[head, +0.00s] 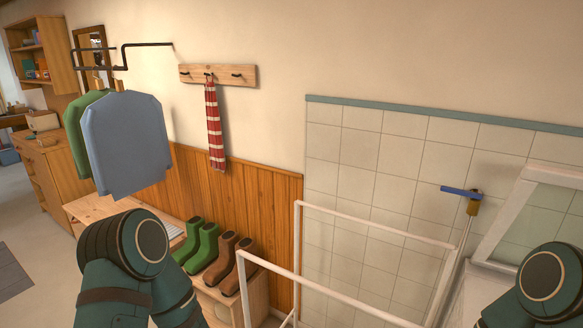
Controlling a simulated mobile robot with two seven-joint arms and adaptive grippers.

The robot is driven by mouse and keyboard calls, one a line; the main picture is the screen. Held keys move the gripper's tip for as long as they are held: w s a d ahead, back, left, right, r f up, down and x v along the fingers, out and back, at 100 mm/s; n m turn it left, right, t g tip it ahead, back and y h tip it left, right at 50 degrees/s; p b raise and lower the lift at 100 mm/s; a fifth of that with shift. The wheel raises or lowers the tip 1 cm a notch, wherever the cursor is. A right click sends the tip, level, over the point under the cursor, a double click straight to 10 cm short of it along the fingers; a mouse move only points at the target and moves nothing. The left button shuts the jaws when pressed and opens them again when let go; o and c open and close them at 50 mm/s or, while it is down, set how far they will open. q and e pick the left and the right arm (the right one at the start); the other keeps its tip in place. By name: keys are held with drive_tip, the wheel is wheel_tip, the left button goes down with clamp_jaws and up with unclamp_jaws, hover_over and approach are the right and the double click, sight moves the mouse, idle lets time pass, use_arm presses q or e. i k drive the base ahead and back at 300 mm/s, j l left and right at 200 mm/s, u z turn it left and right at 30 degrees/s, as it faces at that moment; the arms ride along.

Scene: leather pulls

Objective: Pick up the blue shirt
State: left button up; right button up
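The blue shirt (127,142) hangs on a hanger from a dark wall-mounted rail (120,58) at the upper left. A green shirt (82,130) hangs just behind it and to its left, partly hidden by it. My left arm comes up from the bottom, below the blue shirt, with a gap between them in the picture. My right arm shows at the lower right corner. Neither gripper shows in the head view.
A peg board (218,75) with a red striped scarf (214,125) is right of the shirts. Green boots (196,245) and brown boots (232,262) stand on a wooden bench (257,290). A white rail frame (330,285) stands front centre. A squeegee (462,194) is at right.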

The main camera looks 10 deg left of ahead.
sight(124, 131)
drive_tip(key=i+j+z, duration=0.15)
drive_tip(key=j, duration=0.3)
drive_tip(key=i+j+z, duration=0.1)
drive_tip(key=j, duration=0.35)
drive_tip(key=i+j+z, duration=0.15)
drive_tip(key=j, duration=0.35)
drive_tip(key=i+j+z, duration=0.15)
drive_tip(key=j, duration=0.35)
drive_tip(key=i+j, duration=0.1)
drive_tip(key=j, duration=0.4)
drive_tip(key=i+j, duration=0.1)
drive_tip(key=j, duration=0.4)
drive_tip(key=i+j, duration=0.1)
drive_tip(key=j, duration=0.35)
drive_tip(key=i+j, duration=0.1)
drive_tip(key=j, duration=0.4)
